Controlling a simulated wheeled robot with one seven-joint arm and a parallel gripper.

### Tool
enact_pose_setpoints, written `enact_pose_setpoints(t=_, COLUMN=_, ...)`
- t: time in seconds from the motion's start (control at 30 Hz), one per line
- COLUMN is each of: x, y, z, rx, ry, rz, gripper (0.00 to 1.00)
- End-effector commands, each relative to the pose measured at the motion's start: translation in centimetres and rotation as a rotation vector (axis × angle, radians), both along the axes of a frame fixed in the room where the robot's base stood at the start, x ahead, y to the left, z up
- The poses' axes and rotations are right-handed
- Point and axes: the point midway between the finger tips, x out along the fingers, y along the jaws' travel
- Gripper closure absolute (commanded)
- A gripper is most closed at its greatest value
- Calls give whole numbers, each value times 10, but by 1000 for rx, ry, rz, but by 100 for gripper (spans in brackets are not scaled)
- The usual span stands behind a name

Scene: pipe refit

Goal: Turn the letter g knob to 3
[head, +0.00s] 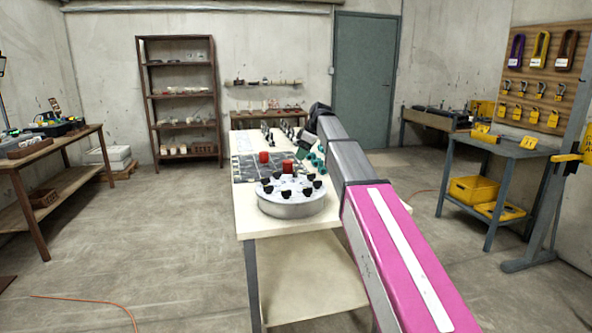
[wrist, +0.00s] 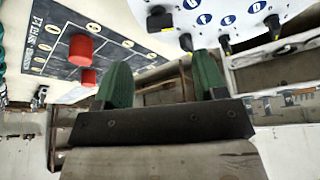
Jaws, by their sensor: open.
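A round grey drum (head: 290,207) stands on the near end of the white table, with several black knobs around its top. In the wrist view its white top (wrist: 212,12) shows at the upper right, with blue round labels and black knobs (wrist: 186,42) at its edge. The labels are too small to read, so I cannot tell which knob is letter g or where it points. My gripper (wrist: 162,80) is open and empty, its two green fingers apart. In the head view my gripper (head: 313,158) is beyond the drum, toward the table's right edge, apart from the knobs.
A dark marked panel (head: 243,168) with red cylinders (head: 264,157) lies behind the drum; it also shows in the wrist view (wrist: 60,40). Small dark items stand farther back on the white table (head: 250,222). Shelves and benches line the walls.

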Motion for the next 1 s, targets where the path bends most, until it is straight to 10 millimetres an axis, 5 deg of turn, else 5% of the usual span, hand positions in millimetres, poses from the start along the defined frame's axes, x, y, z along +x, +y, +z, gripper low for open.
enact_pose_setpoints(t=0.4, x=6, y=25, z=-63, rx=-1, ry=2, rz=-1, gripper=35)
enact_pose_setpoints(t=0.87, x=8, y=30, z=-75, rx=0, ry=-1, rz=0, gripper=35)
enact_pose_setpoints(t=0.9, x=8, y=30, z=-75, rx=0, ry=0, rz=0, gripper=38)
enact_pose_setpoints(t=1.0, x=8, y=30, z=-75, rx=0, ry=0, rz=0, gripper=71)
